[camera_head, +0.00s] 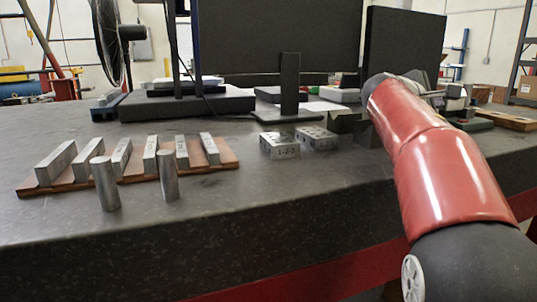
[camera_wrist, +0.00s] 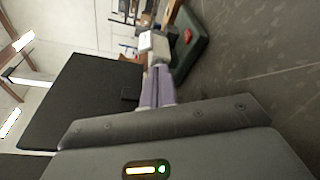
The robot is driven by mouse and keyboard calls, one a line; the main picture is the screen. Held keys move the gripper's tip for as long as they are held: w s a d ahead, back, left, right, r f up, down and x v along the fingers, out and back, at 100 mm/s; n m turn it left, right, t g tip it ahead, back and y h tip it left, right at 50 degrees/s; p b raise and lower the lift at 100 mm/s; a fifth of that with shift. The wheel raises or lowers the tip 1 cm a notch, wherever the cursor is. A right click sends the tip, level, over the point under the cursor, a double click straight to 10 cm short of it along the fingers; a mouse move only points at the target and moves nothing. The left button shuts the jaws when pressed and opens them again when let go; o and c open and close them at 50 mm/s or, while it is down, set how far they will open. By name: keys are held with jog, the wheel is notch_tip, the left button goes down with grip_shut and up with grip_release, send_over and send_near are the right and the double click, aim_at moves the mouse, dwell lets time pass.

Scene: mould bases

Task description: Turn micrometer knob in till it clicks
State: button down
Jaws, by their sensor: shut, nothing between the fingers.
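My gripper (camera_wrist: 157,78) is shut, its two pale fingers side by side with nothing between them. In the wrist view, a dark green base (camera_wrist: 190,45) with a red spot stands just beyond the fingertips. A light grey metal part (camera_wrist: 154,43) rises beside it, in line with the fingers; I cannot tell whether they touch. The micrometer knob cannot be made out clearly. In the head view, my red arm reaches to the back right and hides most of this spot; a bit of the green base (camera_head: 477,125) and metal parts (camera_head: 455,92) show past it.
Several metal blocks (camera_head: 121,152) stand on a brown board (camera_head: 90,178) at the left, with two upright cylinders (camera_head: 105,184) in front. Two drilled blocks (camera_head: 280,146) sit mid-table. A dark upright plate (camera_head: 290,86) stands behind. A wooden board (camera_head: 512,119) lies far right.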

jog(key=shift+f, duration=0.1)
jog(key=shift+s, duration=0.25)
jog(key=shift+w+a+f+b+v, duration=0.15)
jog(key=shift+b+v, duration=0.1)
jog(key=shift+v, duration=0.7)
jog(key=shift+w+a+f+b+v, duration=0.15)
jog(key=shift+b+v, duration=0.15)
jog(key=shift+v, duration=0.65)
jog(key=shift+w+a+f+b+v, duration=0.15)
jog(key=shift+b+v, duration=0.1)
jog(key=shift+v, duration=0.65)
jog(key=shift+d+r, duration=0.1)
jog(key=shift+r, duration=0.15)
